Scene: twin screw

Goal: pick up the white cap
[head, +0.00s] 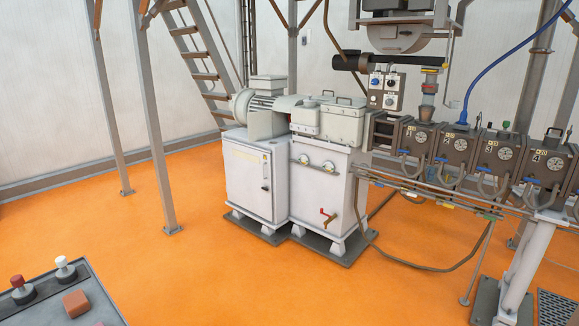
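A small white cap (62,262) sits on top of a dark round base at the lower left, on the dark grey surface (98,298) of a stand. It is upright and nothing touches it from the side. My gripper is not in this view.
A similar red cap (17,281) on a dark base stands left of the white one. A reddish-brown block (76,303) lies in front of them. A white-grey machine (300,180) stands beyond, with metal posts (153,120) and stairs behind. Orange floor (190,270) between is clear.

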